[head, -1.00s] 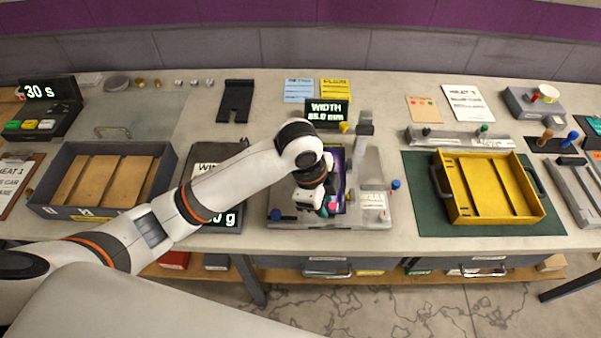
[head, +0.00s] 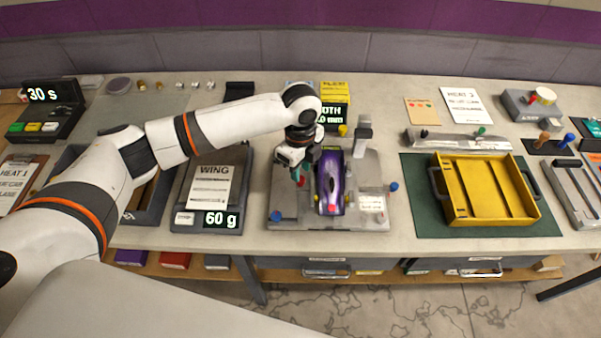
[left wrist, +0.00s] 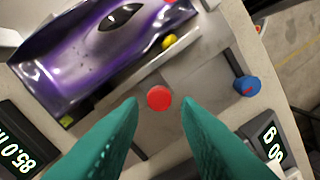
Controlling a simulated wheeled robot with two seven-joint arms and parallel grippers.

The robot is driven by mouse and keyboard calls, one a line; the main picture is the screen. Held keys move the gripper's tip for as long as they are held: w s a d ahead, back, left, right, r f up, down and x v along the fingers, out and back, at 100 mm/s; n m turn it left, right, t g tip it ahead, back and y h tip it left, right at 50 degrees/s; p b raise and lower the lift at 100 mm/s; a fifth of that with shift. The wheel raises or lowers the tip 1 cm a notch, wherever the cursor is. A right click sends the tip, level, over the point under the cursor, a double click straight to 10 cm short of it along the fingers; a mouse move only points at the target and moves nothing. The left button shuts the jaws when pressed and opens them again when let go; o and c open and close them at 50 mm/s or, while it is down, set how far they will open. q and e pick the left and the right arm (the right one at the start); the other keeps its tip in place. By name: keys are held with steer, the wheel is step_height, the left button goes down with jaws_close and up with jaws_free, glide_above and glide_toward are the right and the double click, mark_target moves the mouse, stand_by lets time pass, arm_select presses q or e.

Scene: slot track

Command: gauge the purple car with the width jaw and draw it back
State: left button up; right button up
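The purple car (head: 330,178) lies lengthwise on the grey width gauge (head: 290,222), its nose toward me. It also shows in the left wrist view (left wrist: 85,50). A pale bar (left wrist: 125,80) runs close along one side of the car; contact is unclear. My left gripper (head: 300,176) is just left of the car, low over the gauge. In the left wrist view its teal fingers (left wrist: 160,103) are open and empty. A round red knob (left wrist: 159,97) shows between their tips, with gaps on both sides. The width display (head: 331,116) is partly covered by my arm. My right gripper is out of view.
A blue knob (head: 277,215) stands at the gauge's front left, another (head: 394,187) at its right. An upright post (head: 361,140) stands behind right of the car. The wing scale (head: 180,222) is left, the yellow tray (head: 487,190) right. Bare table lies in front.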

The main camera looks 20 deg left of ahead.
mark_target(305, 183)
arm_select(q)
steer(key=shift+f, duration=2)
steer(key=shift+p, duration=0.3)
jaws_close()
